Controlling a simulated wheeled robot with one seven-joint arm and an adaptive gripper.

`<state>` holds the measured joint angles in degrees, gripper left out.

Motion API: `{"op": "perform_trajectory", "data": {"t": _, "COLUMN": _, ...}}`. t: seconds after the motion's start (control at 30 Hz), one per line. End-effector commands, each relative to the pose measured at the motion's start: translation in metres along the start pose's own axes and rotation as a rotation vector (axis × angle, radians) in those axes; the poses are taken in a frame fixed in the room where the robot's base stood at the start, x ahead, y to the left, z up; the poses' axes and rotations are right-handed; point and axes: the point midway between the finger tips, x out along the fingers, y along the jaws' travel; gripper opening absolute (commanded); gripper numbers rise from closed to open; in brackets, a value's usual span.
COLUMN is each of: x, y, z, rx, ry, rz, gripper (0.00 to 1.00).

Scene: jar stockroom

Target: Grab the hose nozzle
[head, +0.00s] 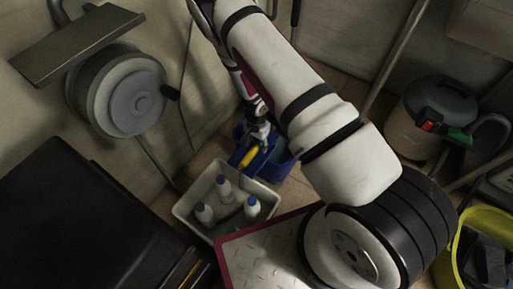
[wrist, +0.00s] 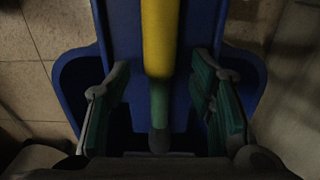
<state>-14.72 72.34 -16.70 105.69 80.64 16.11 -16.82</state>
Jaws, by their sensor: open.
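A long rod-shaped thing, probably the hose nozzle (wrist: 158,45), is yellow with a dark green stretch and a greyish end. In the wrist view it runs from the top edge down between my fingers. In the head view its yellow part (head: 249,155) shows just below my gripper (head: 262,130), over a blue bucket (head: 281,168). My gripper (wrist: 162,75) is open, with one green-padded finger on each side of the rod and a visible gap to both. The rod's far end is cut off in the wrist view.
A pale bin (head: 183,211) with several bottles stands beside the bucket. A hose reel (head: 130,95) hangs on the left wall. A dark cabinet (head: 75,215) is at lower left. A canister vacuum (head: 437,115) and a yellow bucket (head: 462,235) stand on the right.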

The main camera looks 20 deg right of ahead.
Motion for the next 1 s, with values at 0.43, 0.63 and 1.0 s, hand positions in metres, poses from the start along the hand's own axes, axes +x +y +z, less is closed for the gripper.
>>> {"op": "perform_trajectory", "data": {"t": 0.43, "x": -0.001, "y": 0.000, "z": 0.000, "rx": 0.000, "ry": 0.000, "rz": 0.000, "gripper": 0.00}}
{"op": "perform_trajectory", "data": {"t": 0.63, "x": -0.002, "y": 0.000, "z": 0.000, "rx": 0.000, "ry": 0.000, "rz": -0.001, "gripper": 0.00}}
{"op": "perform_trajectory", "data": {"t": 1.0, "x": -0.037, "y": -0.001, "z": 0.000, "rx": 0.001, "ry": 0.001, "rz": -0.002, "gripper": 0.00}}
